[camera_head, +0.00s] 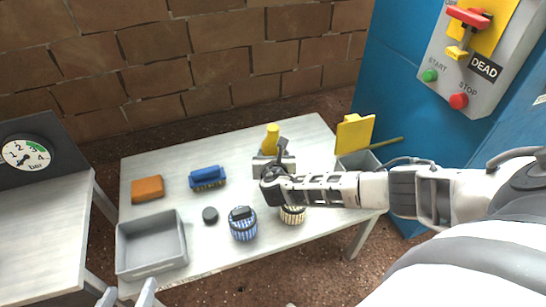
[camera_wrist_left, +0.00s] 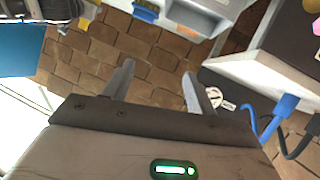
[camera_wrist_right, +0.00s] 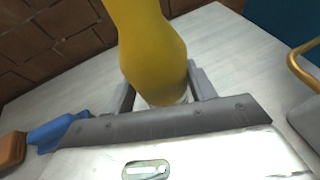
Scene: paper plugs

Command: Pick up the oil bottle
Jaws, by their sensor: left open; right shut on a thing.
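The oil bottle (camera_head: 271,138) is yellow and stands upright at the back of the white table, partly hidden behind my right gripper. In the right wrist view the bottle (camera_wrist_right: 152,50) fills the upper middle, between the two fingers. My right gripper (camera_wrist_right: 163,88) is shut on the bottle near its lower part. In the head view my right arm reaches in from the right over the table. My left gripper (camera_wrist_left: 158,85) is open and empty in the left wrist view, away from the bottle. In the head view, its fingertips (camera_head: 128,294) show at the bottom left edge.
On the white table (camera_head: 240,135) are an orange sponge (camera_head: 147,189), a blue brush (camera_head: 207,178), a black puck (camera_head: 210,215), a blue plug (camera_head: 242,223), a beige plug (camera_head: 292,214) and a grey bin (camera_head: 152,245). A yellow object (camera_head: 354,132) stands at the right. A pressure gauge (camera_head: 26,153) is left.

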